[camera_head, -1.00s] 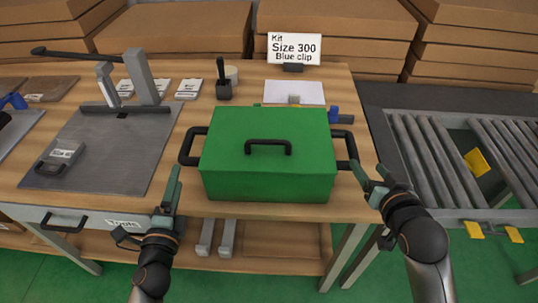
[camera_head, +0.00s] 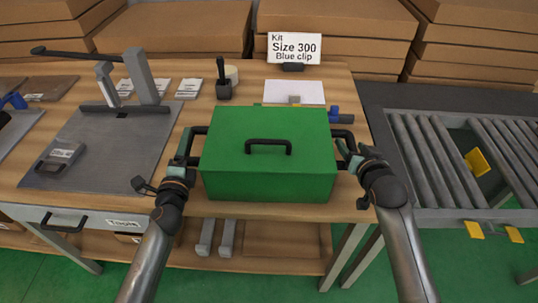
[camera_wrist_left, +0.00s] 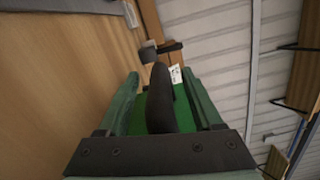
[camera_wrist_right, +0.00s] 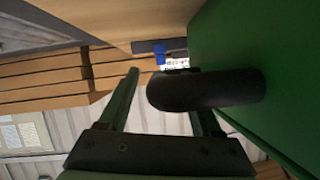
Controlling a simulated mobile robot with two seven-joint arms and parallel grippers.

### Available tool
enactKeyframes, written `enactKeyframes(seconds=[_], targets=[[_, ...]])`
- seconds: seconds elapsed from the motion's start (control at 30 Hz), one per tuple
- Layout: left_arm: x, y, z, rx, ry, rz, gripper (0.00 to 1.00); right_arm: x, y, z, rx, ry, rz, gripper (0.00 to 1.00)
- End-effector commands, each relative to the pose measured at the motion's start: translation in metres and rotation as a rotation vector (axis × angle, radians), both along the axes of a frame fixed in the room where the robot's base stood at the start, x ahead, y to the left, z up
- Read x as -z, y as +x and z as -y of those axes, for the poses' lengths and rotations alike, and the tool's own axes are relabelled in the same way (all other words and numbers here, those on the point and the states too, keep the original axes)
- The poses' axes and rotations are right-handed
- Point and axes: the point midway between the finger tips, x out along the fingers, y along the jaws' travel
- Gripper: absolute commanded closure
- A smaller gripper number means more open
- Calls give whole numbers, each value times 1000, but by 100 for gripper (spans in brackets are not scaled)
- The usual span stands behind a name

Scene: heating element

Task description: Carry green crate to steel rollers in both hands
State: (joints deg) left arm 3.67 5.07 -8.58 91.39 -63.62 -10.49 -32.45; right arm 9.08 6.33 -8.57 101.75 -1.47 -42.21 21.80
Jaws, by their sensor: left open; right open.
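The green crate (camera_head: 268,160) is closed and sits on the wooden table near its front edge, with a black handle on its lid and one on each side. My left gripper (camera_head: 189,150) is at the left side handle; in the left wrist view the dark handle (camera_wrist_left: 160,100) lies between its open fingers (camera_wrist_left: 165,95). My right gripper (camera_head: 350,155) is at the right side handle; in the right wrist view that handle (camera_wrist_right: 205,90) lies between or just in front of its open fingers (camera_wrist_right: 165,98). The steel rollers (camera_head: 440,160) stand to the right of the table.
A grey plate with an upright fixture (camera_head: 105,150) lies left of the crate. A sign (camera_head: 294,48), a white sheet (camera_head: 294,92) and a black stamp-like tool (camera_head: 223,80) stand behind it. Yellow pieces (camera_head: 478,162) show at the rollers. Cardboard boxes (camera_head: 175,28) line the back.

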Motion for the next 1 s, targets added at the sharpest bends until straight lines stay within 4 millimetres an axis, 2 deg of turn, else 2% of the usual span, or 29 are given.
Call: enactKeyframes(seconds=[0.23, 0.8, 0.87, 1.0], targets=[[0, 0, 0, 0, 0, 0, 33, 0, 0, 0, 0, 0, 0, 34], [0, 0, 0, 0, 0, -1, 96, 0, 0, 0, 0, 0, -1, 97], [0, 0, 0, 0, 0, -1, 100, 0, 0, 0, 0, 0, -1, 100], [1, 0, 0, 0, 1, -1, 100, 0, 0, 0, 0, 0, -1, 100]])
